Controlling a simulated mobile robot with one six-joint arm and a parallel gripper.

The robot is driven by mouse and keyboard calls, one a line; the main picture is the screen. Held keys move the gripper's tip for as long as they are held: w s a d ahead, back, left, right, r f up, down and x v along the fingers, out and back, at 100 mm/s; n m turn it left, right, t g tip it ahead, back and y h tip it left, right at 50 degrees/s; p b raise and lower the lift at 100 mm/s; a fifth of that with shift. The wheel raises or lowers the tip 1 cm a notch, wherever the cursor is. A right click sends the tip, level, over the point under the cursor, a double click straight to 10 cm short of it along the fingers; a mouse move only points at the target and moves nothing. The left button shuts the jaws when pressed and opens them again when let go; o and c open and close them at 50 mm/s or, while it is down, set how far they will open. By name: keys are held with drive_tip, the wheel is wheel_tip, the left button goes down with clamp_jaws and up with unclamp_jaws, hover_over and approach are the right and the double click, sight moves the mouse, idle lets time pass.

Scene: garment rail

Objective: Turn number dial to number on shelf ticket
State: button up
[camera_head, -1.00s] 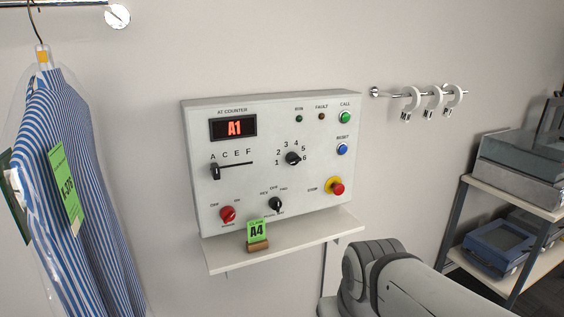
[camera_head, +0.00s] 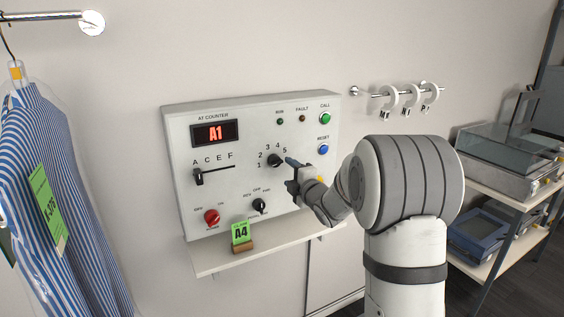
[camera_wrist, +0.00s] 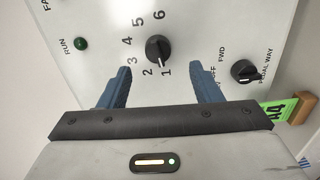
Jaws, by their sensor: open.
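The number dial (camera_head: 275,160) is a black knob on the grey control panel, ringed by numbers 1 to 6. In the wrist view the dial (camera_wrist: 158,49) has its white mark at 1. The display (camera_head: 214,133) reads A1 in red. The green shelf ticket (camera_head: 240,232) reads A4; part of it also shows in the wrist view (camera_wrist: 280,111). My gripper (camera_head: 291,172) is close to the panel, just right of the dial. In the wrist view my gripper (camera_wrist: 162,82) is open and empty; the dial lies ahead, between the two blue fingers' lines and beyond their tips.
On the panel (camera_head: 180,140) are a letter slider (camera_head: 199,177) at A, a red knob (camera_head: 211,217), another black knob (camera_head: 260,206), and green (camera_head: 325,118) and blue (camera_head: 323,149) buttons. A striped shirt (camera_head: 50,190) hangs left. The shelf (camera_head: 215,262) juts out below.

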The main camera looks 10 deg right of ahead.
sight(278, 164)
drive_tip(key=shift+n+y, duration=0.3)
drive_tip(key=shift+y, duration=0.1)
drive_tip(key=p+x, duration=0.3)
drive_tip(key=x, duration=0.5)
drive_tip(key=shift+w+r, duration=0.1)
